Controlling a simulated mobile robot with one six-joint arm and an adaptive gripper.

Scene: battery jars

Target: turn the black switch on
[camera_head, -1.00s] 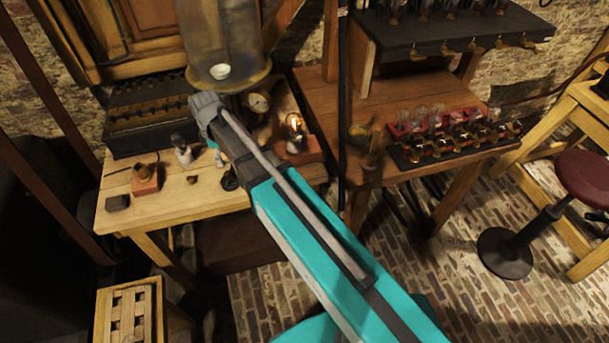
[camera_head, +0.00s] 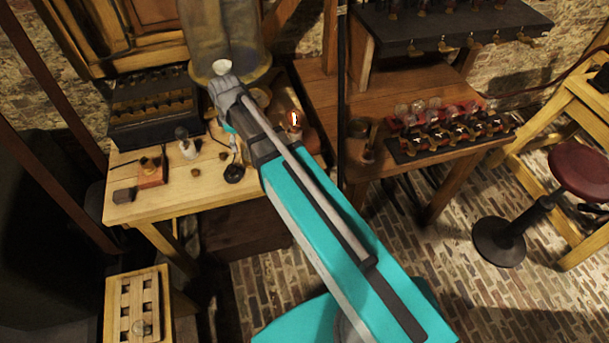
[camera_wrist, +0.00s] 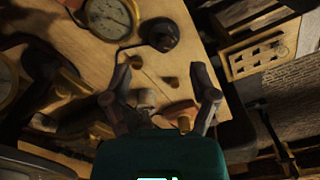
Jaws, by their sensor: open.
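A small round black piece with a raised knob (camera_head: 233,173), which looks like the black switch, sits on the wooden bench (camera_head: 135,212) in the head view. In the wrist view this black switch (camera_wrist: 160,34) is beside a brass dial gauge (camera_wrist: 112,18), beyond my fingertips. My gripper (camera_wrist: 163,78) is open in the wrist view, with nothing held between its fingers. Small brown knobs (camera_wrist: 169,82) show between and beyond the fingers. The switch's on or off position cannot be told.
A glass jar (camera_head: 225,30) stands close behind my wrist. A lit bulb (camera_head: 294,120) is right of my arm. A small bottle (camera_head: 186,146) and a brown block with a knob (camera_head: 152,172) stand left. A dark post (camera_head: 342,110) rises right of my arm.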

